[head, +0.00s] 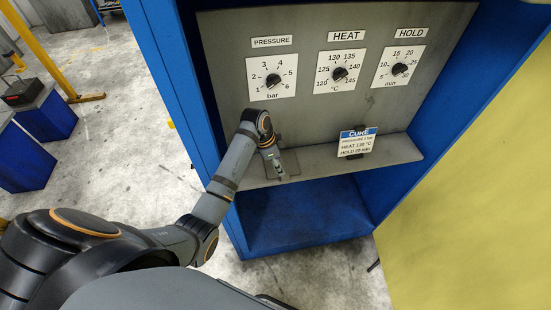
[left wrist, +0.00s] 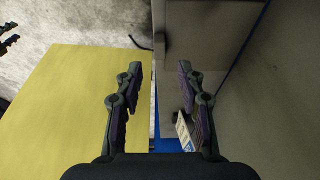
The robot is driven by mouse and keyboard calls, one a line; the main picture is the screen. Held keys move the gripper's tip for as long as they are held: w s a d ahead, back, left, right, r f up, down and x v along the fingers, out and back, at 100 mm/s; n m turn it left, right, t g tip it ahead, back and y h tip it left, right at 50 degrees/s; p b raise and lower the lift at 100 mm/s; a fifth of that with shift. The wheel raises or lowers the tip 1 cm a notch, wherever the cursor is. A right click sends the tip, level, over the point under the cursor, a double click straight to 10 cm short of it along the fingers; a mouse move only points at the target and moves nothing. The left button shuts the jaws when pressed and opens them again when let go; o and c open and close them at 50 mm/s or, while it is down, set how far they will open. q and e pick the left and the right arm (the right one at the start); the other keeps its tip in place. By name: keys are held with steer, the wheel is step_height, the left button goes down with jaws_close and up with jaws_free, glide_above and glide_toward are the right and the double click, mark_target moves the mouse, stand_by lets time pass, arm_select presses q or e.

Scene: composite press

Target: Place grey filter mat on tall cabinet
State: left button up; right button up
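I cannot make out a grey filter mat in either view. A blue cabinet (head: 172,75) with a grey dial panel stands in front of me; I cannot tell whether it is the tall cabinet. My left gripper (head: 278,168) is over the left part of its grey shelf. In the left wrist view, its two fingers (left wrist: 158,68) are apart with nothing held between them. The shelf edge shows beyond them. A small grey patch by the gripper in the head view is partly covered and unclear. My right gripper is in neither view.
The panel carries a pressure dial (head: 272,80), a heat dial (head: 339,73) and a hold dial (head: 398,69). A white and blue card (head: 357,143) stands on the shelf. A yellow surface (head: 470,200) is at right. Blue boxes (head: 22,162) stand at left, with open floor between.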

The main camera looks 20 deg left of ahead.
arm_select(q)
steer(key=v, duration=0.5)
steer(key=shift+r+b, duration=0.25)
steer(key=shift+b, duration=0.05)
